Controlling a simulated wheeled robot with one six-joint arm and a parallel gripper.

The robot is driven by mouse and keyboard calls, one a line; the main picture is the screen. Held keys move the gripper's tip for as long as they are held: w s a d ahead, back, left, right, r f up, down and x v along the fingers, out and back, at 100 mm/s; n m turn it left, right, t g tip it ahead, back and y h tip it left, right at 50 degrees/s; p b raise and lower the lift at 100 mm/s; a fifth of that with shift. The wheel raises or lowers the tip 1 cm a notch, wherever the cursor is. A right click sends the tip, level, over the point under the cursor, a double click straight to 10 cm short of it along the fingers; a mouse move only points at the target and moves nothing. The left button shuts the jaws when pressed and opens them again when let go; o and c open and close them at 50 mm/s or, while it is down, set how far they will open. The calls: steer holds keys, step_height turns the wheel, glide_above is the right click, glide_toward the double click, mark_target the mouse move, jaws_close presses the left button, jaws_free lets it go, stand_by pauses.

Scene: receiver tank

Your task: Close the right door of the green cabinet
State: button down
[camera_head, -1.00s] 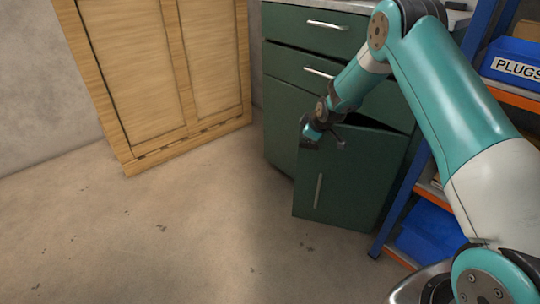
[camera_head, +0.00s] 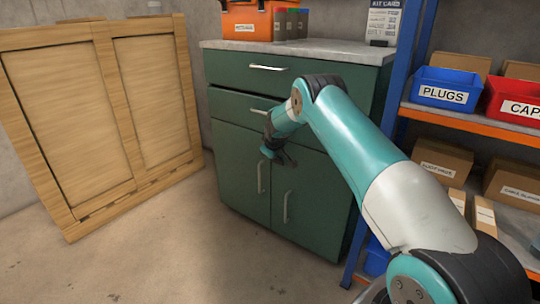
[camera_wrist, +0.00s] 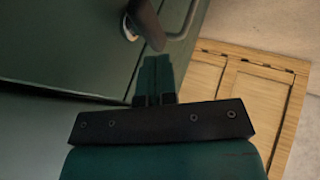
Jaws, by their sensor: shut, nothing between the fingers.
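The green cabinet (camera_head: 225,85) stands against the wall in the head view, with two drawers above two doors. Its right door (camera_head: 315,205), with a vertical metal handle (camera_head: 285,207), looks flush with the front. The left door (camera_head: 235,170) also looks shut, with its own handle (camera_head: 260,178). My gripper (camera_head: 268,153) is in front of the doors, near their upper part and the middle seam. It is shut and empty. In the wrist view my gripper (camera_wrist: 155,65) is close to a green cabinet surface (camera_wrist: 70,45). Whether it touches is unclear.
A wooden panelled crate (camera_head: 95,120) stands left of the cabinet. A shelf rack (camera_head: 400,90) with blue and red bins and cardboard boxes stands close on the right. An orange toolbox (camera_head: 250,22) sits on the cabinet top. The floor in front (camera_head: 150,255) is clear.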

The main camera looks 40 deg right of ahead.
steer(key=shift+a, duration=0.1)
steer(key=s+a+r+p, duration=0.4)
steer(key=s+a+r, duration=0.2)
steer(key=r, duration=0.2)
steer(key=shift+s+a, duration=0.2)
steer(key=shift+a, duration=0.2)
